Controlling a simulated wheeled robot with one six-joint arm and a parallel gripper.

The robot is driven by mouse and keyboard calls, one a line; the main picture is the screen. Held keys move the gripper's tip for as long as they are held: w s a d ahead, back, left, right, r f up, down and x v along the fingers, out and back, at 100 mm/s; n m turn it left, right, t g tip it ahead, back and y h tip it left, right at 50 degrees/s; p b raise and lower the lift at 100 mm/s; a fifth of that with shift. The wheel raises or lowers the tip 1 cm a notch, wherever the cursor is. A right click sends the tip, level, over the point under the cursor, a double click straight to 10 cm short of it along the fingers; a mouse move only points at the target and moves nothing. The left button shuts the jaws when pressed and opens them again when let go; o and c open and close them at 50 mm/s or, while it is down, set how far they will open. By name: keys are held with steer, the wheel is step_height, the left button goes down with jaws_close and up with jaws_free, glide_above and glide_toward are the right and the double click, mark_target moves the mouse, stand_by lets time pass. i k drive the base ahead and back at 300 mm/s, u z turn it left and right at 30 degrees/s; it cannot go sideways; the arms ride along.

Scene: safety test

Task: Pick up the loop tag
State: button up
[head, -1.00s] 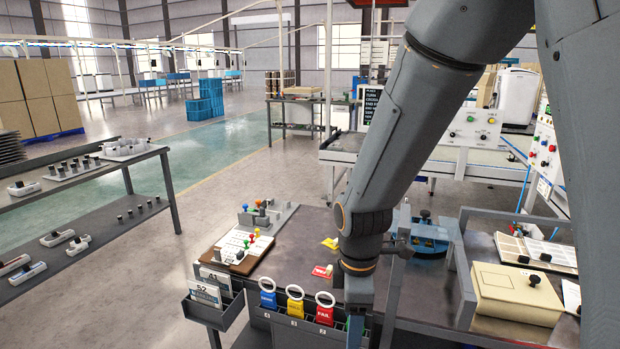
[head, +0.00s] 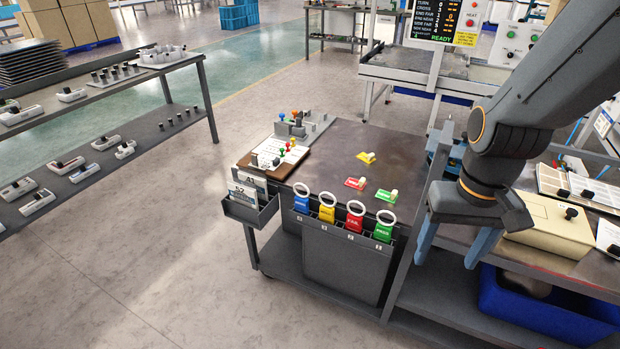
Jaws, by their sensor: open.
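Several loop tags with white rings hang in a dark rack on the front edge of the table: a blue tag (head: 301,201), a yellow tag (head: 327,210), a red tag (head: 355,218) and a green tag (head: 383,228). The green one is labelled PASS and the red one FAIL. My gripper (head: 449,254) points down to the right of the green tag, apart from it. Its two blue fingers are spread with nothing between them.
Small yellow, red and green cards with knobs, such as the yellow card (head: 366,158), lie on the dark tabletop (head: 335,160). A clipboard (head: 281,154) lies at its left. A beige box (head: 550,232) and a blue bin (head: 545,318) are at the right.

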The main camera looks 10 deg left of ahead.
mark_target(301, 203)
steer(key=k, duration=0.5)
steer(key=z, duration=4.65)
steer(key=k, duration=1.85)
steer(key=u, duration=1.05)
steer(key=i, duration=0.9)
steer(key=z, duration=0.05)
